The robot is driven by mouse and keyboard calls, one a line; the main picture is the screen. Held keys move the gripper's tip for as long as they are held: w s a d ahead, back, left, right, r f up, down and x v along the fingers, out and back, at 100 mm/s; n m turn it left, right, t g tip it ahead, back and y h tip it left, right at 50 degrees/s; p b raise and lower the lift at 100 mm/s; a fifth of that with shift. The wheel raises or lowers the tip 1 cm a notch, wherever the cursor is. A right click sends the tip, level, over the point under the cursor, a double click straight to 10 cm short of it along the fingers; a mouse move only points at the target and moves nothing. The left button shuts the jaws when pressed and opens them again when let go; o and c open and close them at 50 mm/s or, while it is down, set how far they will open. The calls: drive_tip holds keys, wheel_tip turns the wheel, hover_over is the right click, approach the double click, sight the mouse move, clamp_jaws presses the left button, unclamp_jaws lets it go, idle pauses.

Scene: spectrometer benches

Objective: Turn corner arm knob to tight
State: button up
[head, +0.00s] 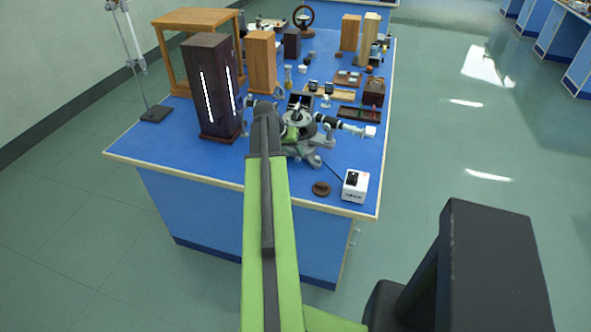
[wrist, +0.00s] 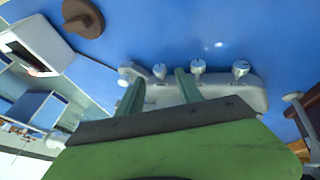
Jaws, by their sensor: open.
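The spectrometer (head: 303,153) stands on the blue bench, with grey legs and a telescope tube reaching right. In the wrist view, its pale grey base arm (wrist: 225,92) carries a row of small knobs with tiny marks I cannot read. One knob (wrist: 160,71) lies between the tips of my open gripper (wrist: 159,76), apart from both fingers in the picture. Two more knobs (wrist: 197,68) (wrist: 240,68) sit to the right, and a pale round end (wrist: 130,72) is by the left finger. I cannot tell which is the corner arm knob. My arm hides part of the spectrometer in the head view.
A white power box (head: 355,185) and a brown disc (head: 321,188) lie near the bench's front edge. A tall dark lamp housing (head: 208,85) stands left of the spectrometer. Wooden blocks and small parts crowd the bench behind. The front left of the bench is clear.

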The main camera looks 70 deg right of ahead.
sight(297, 158)
drive_tip(key=b+x, duration=0.2)
drive_tip(key=x, duration=0.2)
drive_tip(key=shift+r, duration=0.1)
